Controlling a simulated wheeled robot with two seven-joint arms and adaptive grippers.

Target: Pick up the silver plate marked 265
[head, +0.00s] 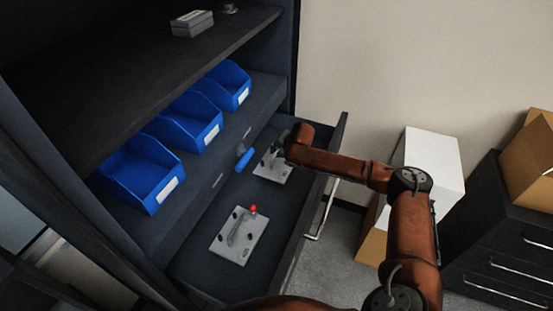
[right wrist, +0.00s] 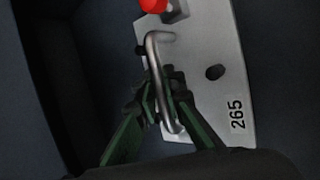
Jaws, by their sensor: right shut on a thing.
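The silver plate marked 265 (right wrist: 215,45) fills the right of the right wrist view, with a bent metal handle (right wrist: 153,55), a red knob (right wrist: 152,5) and dark holes. In the head view this plate (head: 268,173) lies at the far end of the open drawer, partly hidden by my right arm. My right gripper (right wrist: 162,92) is shut on the plate's handle; in the head view it (head: 277,150) is dark and hard to make out. The plate appears to lie on the drawer floor. My left gripper is not in view.
A second silver plate (head: 225,245) with a handle and red knob lies nearer in the drawer. A blue cylindrical piece (head: 244,160) is beside the drawer's left side. Blue bins (head: 145,185) stand on the shelf at left. The drawer's right wall (head: 305,235) runs below my arm.

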